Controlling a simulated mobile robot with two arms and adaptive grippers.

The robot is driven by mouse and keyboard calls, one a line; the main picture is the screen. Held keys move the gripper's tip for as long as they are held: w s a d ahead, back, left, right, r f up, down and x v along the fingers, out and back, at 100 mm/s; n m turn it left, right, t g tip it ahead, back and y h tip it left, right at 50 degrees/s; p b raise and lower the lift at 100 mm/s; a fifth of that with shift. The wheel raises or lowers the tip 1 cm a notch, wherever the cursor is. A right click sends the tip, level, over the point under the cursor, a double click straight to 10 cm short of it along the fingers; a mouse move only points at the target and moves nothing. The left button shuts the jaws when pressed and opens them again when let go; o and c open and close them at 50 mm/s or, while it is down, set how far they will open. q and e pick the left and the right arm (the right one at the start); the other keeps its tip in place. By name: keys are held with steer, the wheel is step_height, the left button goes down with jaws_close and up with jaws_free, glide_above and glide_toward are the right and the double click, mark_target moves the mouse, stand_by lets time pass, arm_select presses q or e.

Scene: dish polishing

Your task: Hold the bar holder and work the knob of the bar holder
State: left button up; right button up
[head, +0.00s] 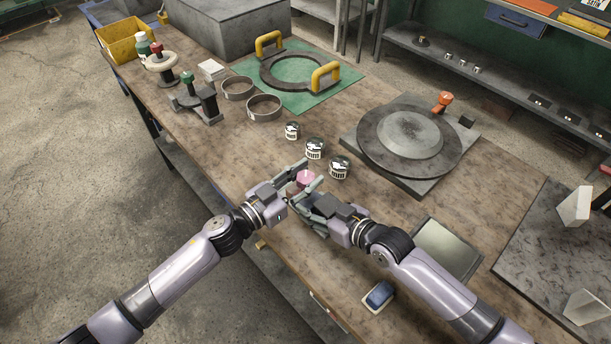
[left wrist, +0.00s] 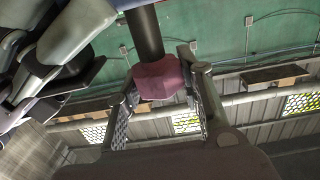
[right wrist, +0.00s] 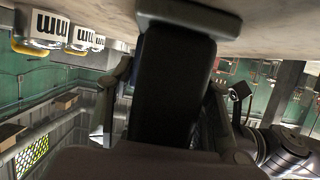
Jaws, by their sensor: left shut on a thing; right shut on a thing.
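The bar holder is mostly hidden by my grippers in the head view. Its pink knob (head: 305,178) shows between the fingers there, above the front part of the bench. In the left wrist view the faceted knob (left wrist: 158,79) sits on a dark shaft (left wrist: 145,32), between the fingers of my left gripper (left wrist: 160,105). My left gripper (head: 300,176) is shut on this knob. In the right wrist view the bar holder's black body (right wrist: 168,90) stands between the fingers of my right gripper (right wrist: 165,118). My right gripper (head: 303,197) is shut on it, just below the left one.
Several small labelled jars (head: 314,149) stand just behind my grippers. A round plate on a grey base (head: 408,140) is to the right. Two metal rings (head: 264,107) lie farther back.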

arm_select(q)
steer(key=c, duration=0.6)
steer(key=shift+o, duration=0.2)
steer(key=shift+m+g+h, duration=0.3)
steer(key=shift+g, duration=0.1)
steer(key=m+g+h, duration=0.2)
steer(key=g, duration=0.1)
steer(key=m+g+h, duration=0.1)
steer(key=m+g, duration=0.2)
steer(key=g, duration=0.1)
steer(key=shift+w+h, duration=0.15)
steer(key=shift+h, duration=0.25)
steer(key=m+g, duration=0.2)
steer(key=g, duration=0.1)
steer(key=m+g, duration=0.2)
steer(key=g, duration=0.2)
steer(key=shift+f+m, duration=0.1)
steer(key=shift+m, duration=0.3)
steer(key=shift+g, duration=0.3)
steer(key=shift+s+m+g, duration=0.2)
steer(key=shift+m+g, duration=0.1)
